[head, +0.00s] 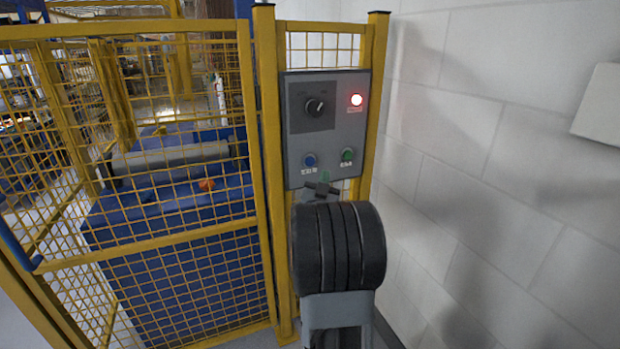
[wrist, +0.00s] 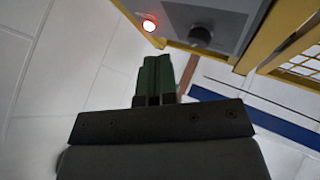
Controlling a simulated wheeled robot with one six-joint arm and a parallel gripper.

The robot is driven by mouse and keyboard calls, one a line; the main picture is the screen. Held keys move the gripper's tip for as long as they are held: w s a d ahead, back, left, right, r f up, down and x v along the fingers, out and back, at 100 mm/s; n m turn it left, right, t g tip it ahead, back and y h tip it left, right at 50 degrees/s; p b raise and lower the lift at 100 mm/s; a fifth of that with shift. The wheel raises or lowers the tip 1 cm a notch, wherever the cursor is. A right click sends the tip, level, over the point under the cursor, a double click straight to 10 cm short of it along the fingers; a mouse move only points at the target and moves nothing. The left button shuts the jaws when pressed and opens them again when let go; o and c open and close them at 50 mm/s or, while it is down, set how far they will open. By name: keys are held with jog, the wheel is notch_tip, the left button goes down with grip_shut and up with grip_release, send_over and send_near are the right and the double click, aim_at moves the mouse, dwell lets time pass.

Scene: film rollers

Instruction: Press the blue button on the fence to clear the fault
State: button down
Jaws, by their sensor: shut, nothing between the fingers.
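The blue button (head: 310,160) sits at the lower left of a grey control panel (head: 298,135) on the yellow fence. A green button (head: 348,155) is to its right. A red lamp (head: 356,99) glows at the panel's upper right. My gripper (head: 325,176) is just below and right of the blue button in the head view; its gap to the panel is unclear. In the wrist view my gripper (wrist: 158,58) shows green fingers, shut and empty. The red lamp (wrist: 149,25) shows there too, but the blue button does not.
A black selector knob (head: 316,106) is on the upper panel, left of the lamp. Yellow mesh fence (head: 130,245) stands left, with blue machinery (head: 190,285) behind it. A white block wall (head: 480,190) stands close on the right.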

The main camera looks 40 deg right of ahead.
aim_at(310, 162)
jog(key=shift+s+d+f+h, duration=0.2)
jog(key=shift+s+d+h, duration=0.1)
jog(key=shift+h, duration=0.1)
jog(key=shift+g, duration=0.3)
jog(key=shift+w+d+p, duration=0.25)
jog(key=shift+w+d, duration=0.25)
jog(key=shift+w, duration=0.85)
jog(key=shift+w+d+p, duration=0.2)
jog(key=shift+w+d, duration=0.35)
jog(key=shift+w, duration=0.85)
jog(key=shift+w+d+p, duration=0.25)
jog(key=shift+w+d, duration=0.25)
jog(key=shift+w, duration=0.85)
jog(key=shift+w+d+b, duration=0.15)
jog(key=shift+w+b, duration=0.05)
jog(key=shift+b, duration=0.25)
jog(key=shift+w+d+b, duration=0.2)
jog(key=shift+w+b, duration=0.15)
jog(key=shift+w, duration=0.2)
jog(key=shift+s, duration=0.15)
jog(key=shift+s+a+b, duration=0.35)
jog(key=shift+s+b, duration=0.3)
jog(key=shift+b, duration=0.05)
